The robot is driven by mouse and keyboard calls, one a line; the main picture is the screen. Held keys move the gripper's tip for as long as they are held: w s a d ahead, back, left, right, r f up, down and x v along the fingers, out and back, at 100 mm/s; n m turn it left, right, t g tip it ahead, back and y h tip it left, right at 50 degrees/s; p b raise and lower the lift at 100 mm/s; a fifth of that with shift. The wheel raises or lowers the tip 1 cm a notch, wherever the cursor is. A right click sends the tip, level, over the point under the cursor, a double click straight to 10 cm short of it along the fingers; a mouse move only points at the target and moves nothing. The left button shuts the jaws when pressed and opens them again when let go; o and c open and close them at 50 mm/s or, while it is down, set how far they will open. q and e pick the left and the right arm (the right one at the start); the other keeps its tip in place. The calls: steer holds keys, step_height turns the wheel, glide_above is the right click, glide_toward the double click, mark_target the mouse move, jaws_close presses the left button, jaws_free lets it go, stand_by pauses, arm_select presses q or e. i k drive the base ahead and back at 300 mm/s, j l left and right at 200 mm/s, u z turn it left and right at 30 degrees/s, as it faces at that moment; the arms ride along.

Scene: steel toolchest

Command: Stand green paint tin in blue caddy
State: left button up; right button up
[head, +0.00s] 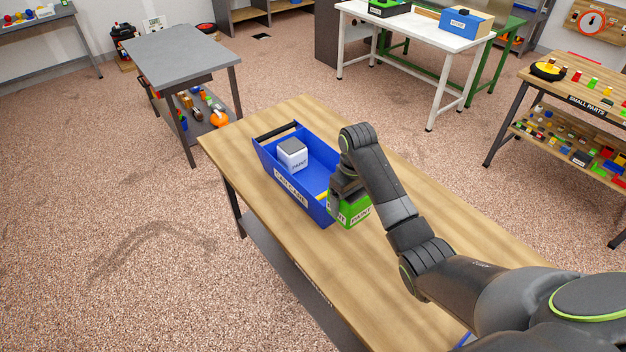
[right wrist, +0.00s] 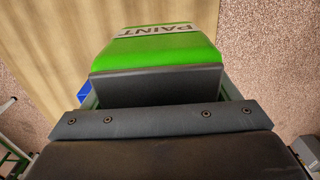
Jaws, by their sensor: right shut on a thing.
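The blue caddy (head: 316,212) sits on the wooden workbench, with a label reading "CAN CADDY" on its side. A white paint tin with a grey top (head: 292,154) stands inside its far left part. My right gripper (head: 347,196) is shut on the green paint tin (head: 357,212), at the near right end of the caddy. The green tin's label also shows in the right wrist view (right wrist: 160,45), where the gripper (right wrist: 157,84) covers its near part. I cannot tell whether the tin touches the caddy or the bench. My left gripper is not in view.
The wooden workbench (head: 400,180) is bare around the caddy. A grey table (head: 180,50) stands at the back left, a white table (head: 410,22) with a blue box at the back, and a small parts bench (head: 590,100) at the right.

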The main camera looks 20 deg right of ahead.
mark_target(312, 184)
steer(key=i, duration=0.95)
